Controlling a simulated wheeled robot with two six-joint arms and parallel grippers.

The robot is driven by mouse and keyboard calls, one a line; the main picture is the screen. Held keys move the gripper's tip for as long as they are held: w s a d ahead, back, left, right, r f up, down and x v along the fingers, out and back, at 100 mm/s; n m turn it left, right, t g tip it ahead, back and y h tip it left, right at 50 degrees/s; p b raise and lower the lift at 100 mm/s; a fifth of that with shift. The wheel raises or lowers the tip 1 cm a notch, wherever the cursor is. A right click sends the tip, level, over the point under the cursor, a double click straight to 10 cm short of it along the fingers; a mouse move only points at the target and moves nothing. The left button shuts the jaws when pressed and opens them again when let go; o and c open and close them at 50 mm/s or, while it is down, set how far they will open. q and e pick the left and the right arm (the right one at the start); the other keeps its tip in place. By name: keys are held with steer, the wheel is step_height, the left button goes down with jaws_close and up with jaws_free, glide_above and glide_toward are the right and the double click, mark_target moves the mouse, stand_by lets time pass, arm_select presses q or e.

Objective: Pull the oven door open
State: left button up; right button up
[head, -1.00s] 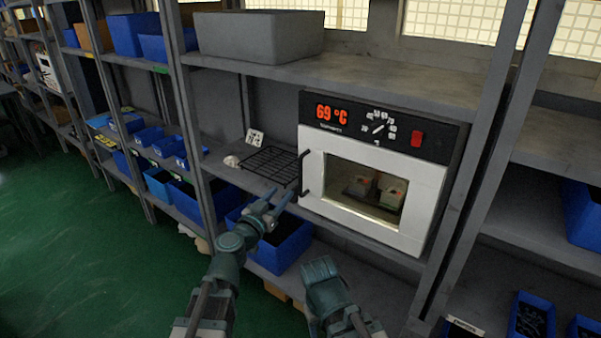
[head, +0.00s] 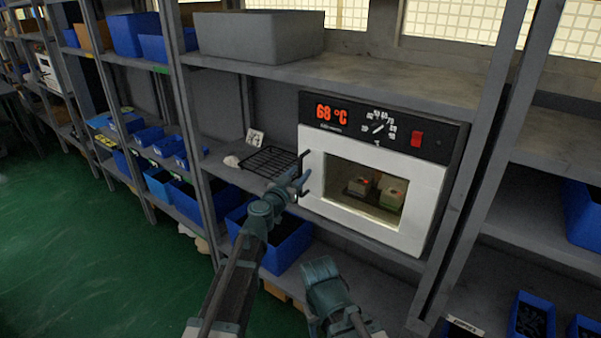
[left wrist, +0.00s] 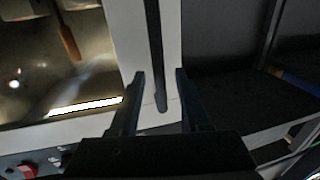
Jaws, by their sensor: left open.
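The white oven (head: 425,215) stands on a shelf with its door (head: 312,180) shut. Its dark vertical handle (head: 302,163) is on the left side of the door, partly hidden by my left gripper (head: 300,182). In the left wrist view the handle (left wrist: 156,50) runs between the two open fingers of my left gripper (left wrist: 159,75), with gaps visible on both sides. Behind the door window, small blocks (head: 391,192) show inside. My right arm is at the bottom centre, below the oven; its fingers cannot be made out.
A black wire rack (head: 268,161) lies on the shelf left of the oven. A blue bin (head: 285,248) sits below, behind my left arm. Shelf posts (head: 490,150) stand on both sides. Green floor (head: 90,240) is free at left.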

arm_select(q)
steer(key=shift+w+d, duration=0.25)
steer(key=shift+w, duration=0.3)
jaws_close()
stand_by(1.0)
